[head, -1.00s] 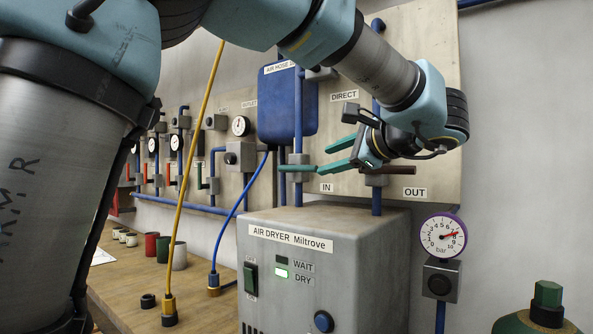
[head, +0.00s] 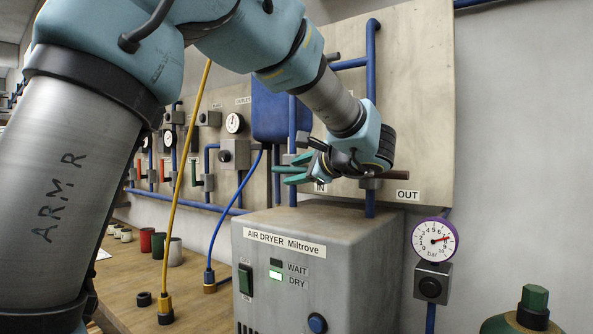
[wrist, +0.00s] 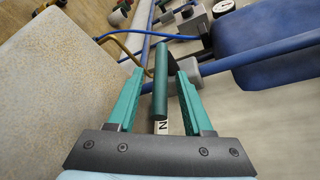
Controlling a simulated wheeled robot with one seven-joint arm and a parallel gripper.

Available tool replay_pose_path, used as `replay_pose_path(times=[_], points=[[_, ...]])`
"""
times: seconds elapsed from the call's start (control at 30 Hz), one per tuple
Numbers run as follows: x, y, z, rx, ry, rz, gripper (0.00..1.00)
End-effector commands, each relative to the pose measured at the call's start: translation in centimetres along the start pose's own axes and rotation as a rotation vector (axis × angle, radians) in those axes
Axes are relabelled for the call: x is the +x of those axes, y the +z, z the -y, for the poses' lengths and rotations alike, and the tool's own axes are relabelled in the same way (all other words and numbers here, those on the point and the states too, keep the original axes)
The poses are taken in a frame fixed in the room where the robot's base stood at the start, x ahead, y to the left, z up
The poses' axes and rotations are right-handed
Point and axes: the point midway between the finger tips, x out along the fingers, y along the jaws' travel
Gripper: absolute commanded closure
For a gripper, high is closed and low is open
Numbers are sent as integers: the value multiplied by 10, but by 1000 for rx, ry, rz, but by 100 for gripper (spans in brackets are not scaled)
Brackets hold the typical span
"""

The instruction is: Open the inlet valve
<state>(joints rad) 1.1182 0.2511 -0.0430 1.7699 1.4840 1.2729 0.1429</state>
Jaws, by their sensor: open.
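The inlet valve has a dark green bar handle (wrist: 160,85) and sits on the blue IN pipe (head: 292,110), above the air dryer (head: 310,215). In the wrist view the handle lies lengthwise between the two teal fingers of my gripper (wrist: 160,73), with a gap on each side. My gripper is open and empty around it. In the head view my gripper (head: 290,171) is at the IN pipe, and its fingers largely hide the handle. The IN label (head: 321,187) is just below.
The blue tank (head: 275,115) is close behind the pipe. A gauge (head: 435,240) hangs at right. A yellow hose (head: 182,180) and blue hose (head: 222,225) hang at left.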

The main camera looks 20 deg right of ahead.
Motion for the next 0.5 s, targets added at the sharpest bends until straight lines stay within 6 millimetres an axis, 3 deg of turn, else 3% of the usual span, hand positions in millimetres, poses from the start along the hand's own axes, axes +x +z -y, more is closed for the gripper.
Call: replay_pose_path(times=[0.07, 0.5], points=[[0, 0, 0, 0, 0, 0, 52], [-1, 0, 0, 0, 0, 0, 100]])
